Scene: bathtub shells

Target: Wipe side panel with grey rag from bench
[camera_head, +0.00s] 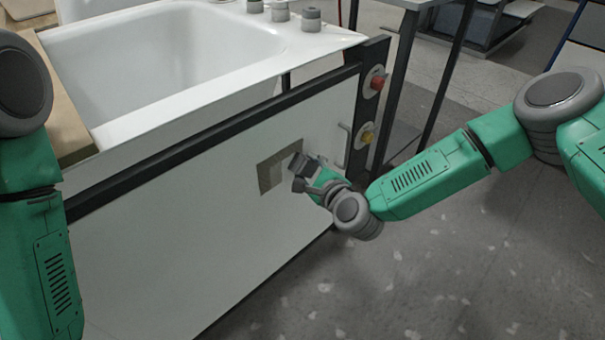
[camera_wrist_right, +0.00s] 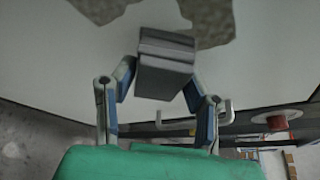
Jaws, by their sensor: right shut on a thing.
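The white side panel (camera_head: 190,235) stands upright below the tub. A grey-brown patch (camera_head: 270,176) marks it near its right part; in the right wrist view, ragged-edged patches (camera_wrist_right: 210,20) show at the top. My right gripper (camera_head: 306,174) is in front of this patch. It is shut on a grey, folded, block-like rag (camera_wrist_right: 165,64), whose sides the fingers pinch in the right wrist view. The rag (camera_head: 299,162) overlaps the patch in the head view; I cannot tell whether it touches the panel. My left arm shows at the left edge, with its gripper out of view.
The white bathtub shell (camera_head: 170,60) sits above the panel on a dark frame rail (camera_head: 215,137). Grey floor (camera_head: 440,270) is clear in front.

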